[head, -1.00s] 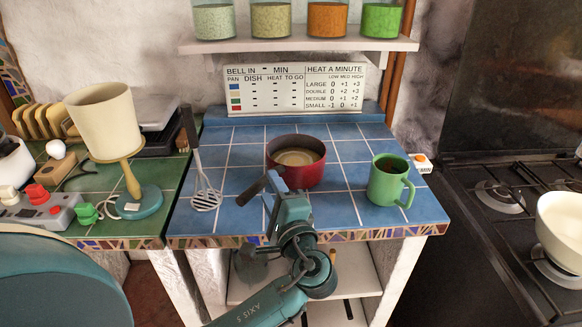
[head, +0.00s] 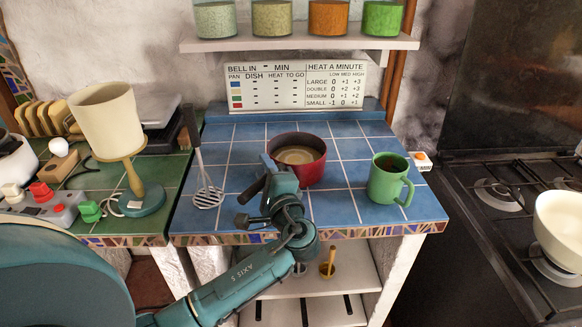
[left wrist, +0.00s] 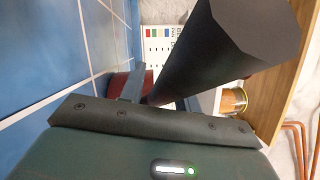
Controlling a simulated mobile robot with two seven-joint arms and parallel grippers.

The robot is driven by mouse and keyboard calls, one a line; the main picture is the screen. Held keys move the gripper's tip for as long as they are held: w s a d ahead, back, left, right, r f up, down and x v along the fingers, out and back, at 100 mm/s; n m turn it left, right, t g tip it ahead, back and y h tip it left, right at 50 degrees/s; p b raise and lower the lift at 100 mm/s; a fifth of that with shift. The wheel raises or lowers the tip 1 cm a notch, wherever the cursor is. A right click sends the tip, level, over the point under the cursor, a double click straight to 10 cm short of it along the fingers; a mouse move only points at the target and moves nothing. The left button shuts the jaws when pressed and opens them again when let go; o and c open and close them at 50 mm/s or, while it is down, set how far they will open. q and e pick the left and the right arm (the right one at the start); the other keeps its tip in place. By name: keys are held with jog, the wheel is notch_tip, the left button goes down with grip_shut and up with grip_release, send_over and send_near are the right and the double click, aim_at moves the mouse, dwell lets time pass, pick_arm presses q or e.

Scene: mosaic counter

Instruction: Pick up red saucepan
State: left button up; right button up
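The red saucepan (head: 305,170) stands upright on the blue tiled counter, with pale contents inside. Its dark handle (head: 250,191) points toward the front left. My left gripper (head: 268,178) is at the handle, just left of the pan body. In the left wrist view the handle (left wrist: 225,45) is large and close, with the red pan wall (left wrist: 145,82) behind it. Contact is hidden. My right gripper is not in view.
A green mug (head: 386,180) stands right of the pan, near the front edge. A shelf with jars (head: 300,44) hangs above. The hob (head: 500,190) is at right, a lamp (head: 110,120) at left.

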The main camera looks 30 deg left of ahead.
pick_arm(q)
grip_shut()
dwell(1.0)
jog(key=shift+r, duration=0.2)
